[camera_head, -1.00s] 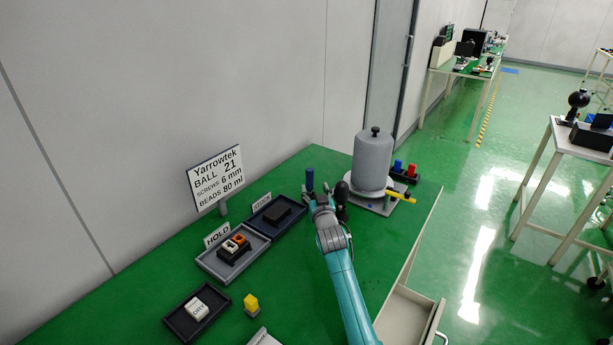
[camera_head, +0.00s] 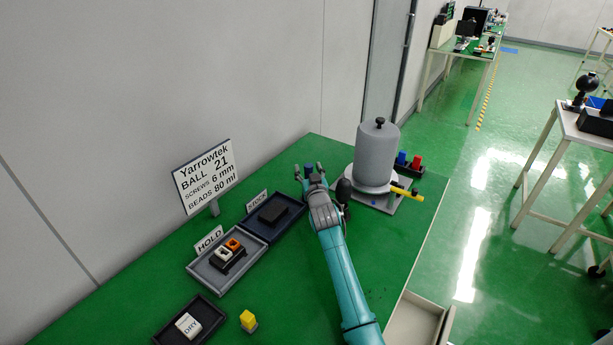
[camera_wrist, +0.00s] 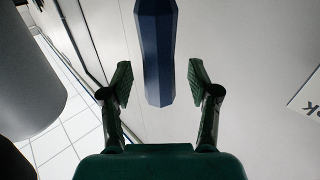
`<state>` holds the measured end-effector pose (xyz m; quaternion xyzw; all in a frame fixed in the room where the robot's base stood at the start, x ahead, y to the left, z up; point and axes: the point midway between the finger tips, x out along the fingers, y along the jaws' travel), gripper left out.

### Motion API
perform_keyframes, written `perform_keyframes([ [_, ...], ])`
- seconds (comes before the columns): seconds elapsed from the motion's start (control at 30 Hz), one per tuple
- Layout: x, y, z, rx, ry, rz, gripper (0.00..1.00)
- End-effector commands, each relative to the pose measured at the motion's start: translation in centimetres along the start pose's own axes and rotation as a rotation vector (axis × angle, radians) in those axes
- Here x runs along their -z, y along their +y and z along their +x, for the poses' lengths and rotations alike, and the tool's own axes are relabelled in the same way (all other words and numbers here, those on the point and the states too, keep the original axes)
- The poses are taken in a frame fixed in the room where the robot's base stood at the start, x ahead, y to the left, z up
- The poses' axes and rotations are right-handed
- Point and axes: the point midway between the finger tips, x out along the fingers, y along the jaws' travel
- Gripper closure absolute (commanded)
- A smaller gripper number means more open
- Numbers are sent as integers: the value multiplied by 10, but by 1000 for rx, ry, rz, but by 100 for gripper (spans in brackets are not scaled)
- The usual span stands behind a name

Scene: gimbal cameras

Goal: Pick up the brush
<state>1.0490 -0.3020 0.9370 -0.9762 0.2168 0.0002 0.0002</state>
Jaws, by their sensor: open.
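The brush shows as an upright dark blue faceted handle (camera_wrist: 156,50) in the wrist view. Its lower end lies between the fingertips in the picture, with gaps on both sides. In the head view its blue top (camera_head: 309,169) shows at the far part of the green table, between the fingertips. Its bristles are not visible. My gripper (camera_wrist: 160,82) is open and empty, one finger on each side of the handle. I cannot tell whether the handle is fully inside the jaws.
A grey canister (camera_head: 376,157) on a base with a yellow lever (camera_head: 407,193) stands close right of my gripper. A dark bulb (camera_head: 344,190) is beside my wrist. The STOCK tray (camera_head: 259,232) and HOLD tray (camera_head: 208,273) lie left. An open drawer (camera_head: 424,311) is at front right.

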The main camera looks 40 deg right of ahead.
Motion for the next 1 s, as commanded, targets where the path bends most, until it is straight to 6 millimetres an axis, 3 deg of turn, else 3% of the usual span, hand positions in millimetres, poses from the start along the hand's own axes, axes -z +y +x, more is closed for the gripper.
perform_keyframes([
  [0.2, 0, 0, 0, 0, 0, 0, 39],
  [0.4, 0, 0, 0, 0, 0, 0, 89],
  [0.47, 0, 0, 0, 0, 0, 0, 100],
  [0.77, 3, 0, 0, 0, 1, 0, 100],
  [1.0, 37, 0, 0, 0, 5, 1, 100],
])
